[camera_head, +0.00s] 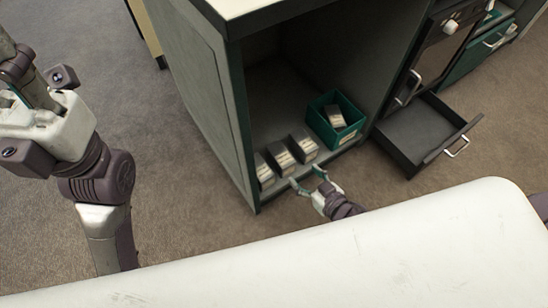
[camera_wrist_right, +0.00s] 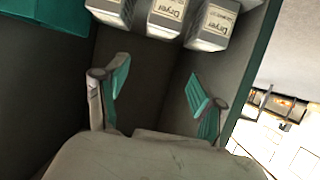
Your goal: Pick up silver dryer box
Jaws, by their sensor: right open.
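Three silver dryer boxes stand in a row on the floor of an open cabinet compartment: one at the left (camera_head: 264,171), one in the middle (camera_head: 283,159) and one at the right (camera_head: 304,146). Their "Dryer" labels show in the right wrist view, on the middle box (camera_wrist_right: 168,16) and its neighbours. My right gripper (camera_head: 307,179) is open and empty in front of the row at the compartment's front edge. Its teal fingers (camera_wrist_right: 158,87) are apart, short of the boxes. My left arm is at the far left; its gripper is out of view.
A green bin (camera_head: 322,131) with another silver box (camera_head: 335,116) in it stands right of the row. The cabinet (camera_head: 205,85) has side walls around the compartment. An open dark drawer (camera_head: 420,130) juts out to the right. Carpet in front is clear.

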